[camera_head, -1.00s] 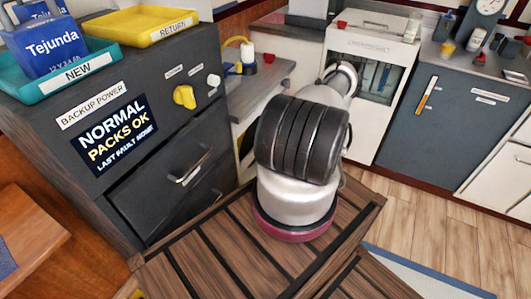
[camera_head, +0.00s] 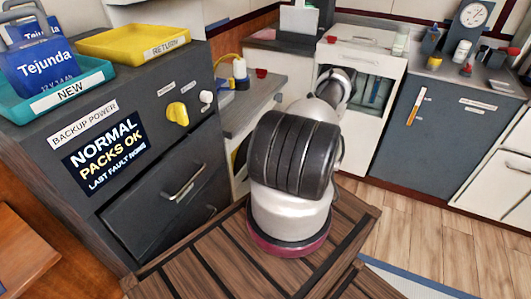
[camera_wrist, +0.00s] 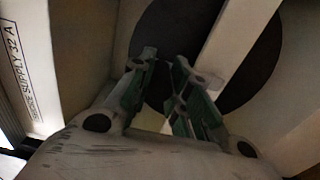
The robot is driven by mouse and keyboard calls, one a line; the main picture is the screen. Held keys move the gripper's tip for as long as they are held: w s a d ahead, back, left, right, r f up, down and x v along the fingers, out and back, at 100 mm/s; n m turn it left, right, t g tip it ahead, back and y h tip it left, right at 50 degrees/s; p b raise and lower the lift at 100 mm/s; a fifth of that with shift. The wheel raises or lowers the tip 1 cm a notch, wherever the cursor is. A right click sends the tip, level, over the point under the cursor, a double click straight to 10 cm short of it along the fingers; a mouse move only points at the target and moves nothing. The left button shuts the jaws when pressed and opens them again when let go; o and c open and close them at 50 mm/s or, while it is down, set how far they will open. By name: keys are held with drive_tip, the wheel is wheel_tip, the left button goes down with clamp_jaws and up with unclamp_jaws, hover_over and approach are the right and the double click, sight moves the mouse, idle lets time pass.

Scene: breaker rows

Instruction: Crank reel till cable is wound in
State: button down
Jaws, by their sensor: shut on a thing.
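In the wrist view a large dark disc (camera_wrist: 184,35), which looks like the reel's face, fills the upper middle. A pale bar (camera_wrist: 237,45) crosses its right side at a slant. My gripper (camera_wrist: 164,88) is in front of the disc, its two fingers closed in from either side. It is shut on what seems to be the crank handle, which the fingers mostly hide. I cannot make out the cable in the wrist view. In the head view my own arm hides the gripper and the reel.
A grey backup power cabinet (camera_head: 165,150) stands close on the left, with a teal tray (camera_head: 85,88) and a yellow tray (camera_head: 132,40) on top. A white cabinet (camera_head: 388,50) and a grey cabinet (camera_head: 440,125) stand behind. Wood floor (camera_head: 420,235) is free at the right.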

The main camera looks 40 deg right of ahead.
drive_tip(key=shift+d, duration=0.3)
drive_tip(key=c, duration=1.3)
unclamp_jaws()
drive_tip(key=v, duration=1.2)
